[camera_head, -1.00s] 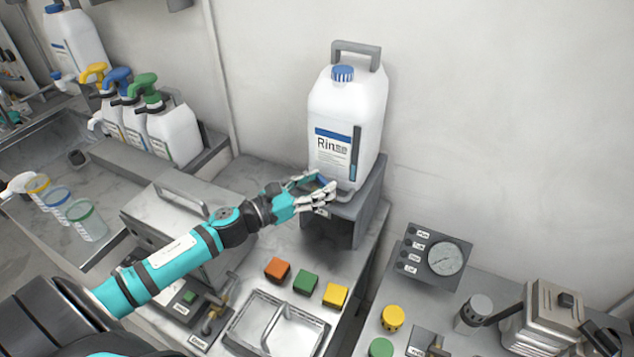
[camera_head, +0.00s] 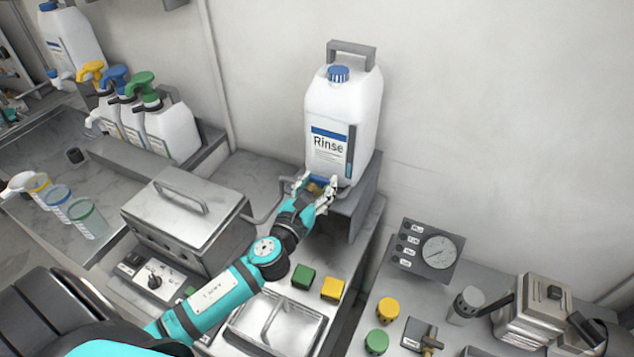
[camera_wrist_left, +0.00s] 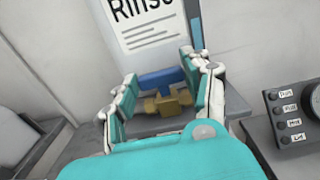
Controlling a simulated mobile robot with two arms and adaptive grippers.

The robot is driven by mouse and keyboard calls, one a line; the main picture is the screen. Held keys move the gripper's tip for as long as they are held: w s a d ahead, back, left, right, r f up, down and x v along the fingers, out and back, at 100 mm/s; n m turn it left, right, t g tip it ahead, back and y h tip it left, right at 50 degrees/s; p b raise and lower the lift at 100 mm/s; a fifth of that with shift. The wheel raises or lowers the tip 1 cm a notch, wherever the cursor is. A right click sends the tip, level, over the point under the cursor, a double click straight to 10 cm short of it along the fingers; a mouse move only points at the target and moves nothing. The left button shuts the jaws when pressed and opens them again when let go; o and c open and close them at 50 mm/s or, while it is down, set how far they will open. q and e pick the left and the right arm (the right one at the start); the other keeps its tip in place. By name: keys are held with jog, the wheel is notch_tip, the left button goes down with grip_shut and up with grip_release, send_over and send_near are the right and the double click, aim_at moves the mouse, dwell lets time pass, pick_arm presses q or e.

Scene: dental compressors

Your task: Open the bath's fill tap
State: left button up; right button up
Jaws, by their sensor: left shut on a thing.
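The fill tap (camera_head: 315,188) is at the foot of the white Rinse canister (camera_head: 341,110) in the head view. In the left wrist view it has a brass body (camera_wrist_left: 168,103) and a blue handle (camera_wrist_left: 160,78), which lies crosswise above the brass. My left gripper (camera_wrist_left: 160,82) has one finger at each end of the blue handle and is shut on it. In the head view the left gripper (camera_head: 314,190) partly hides the tap. The steel bath (camera_head: 185,210) stands to the left, lid on, with a grey pipe (camera_head: 265,212) beside it. My right gripper is not in view.
The canister stands on a grey stand (camera_head: 362,205) against the wall. A gauge panel (camera_head: 428,251) is on the right bench. Several pump bottles stand at the left.

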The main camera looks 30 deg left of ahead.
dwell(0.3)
pick_arm(q)
jog(key=o, duration=1.2)
jog(key=shift+c, duration=0.2)
jog(key=shift+s, duration=0.1)
jog(key=s, duration=1.1)
jog(key=shift+s+d, duration=0.4)
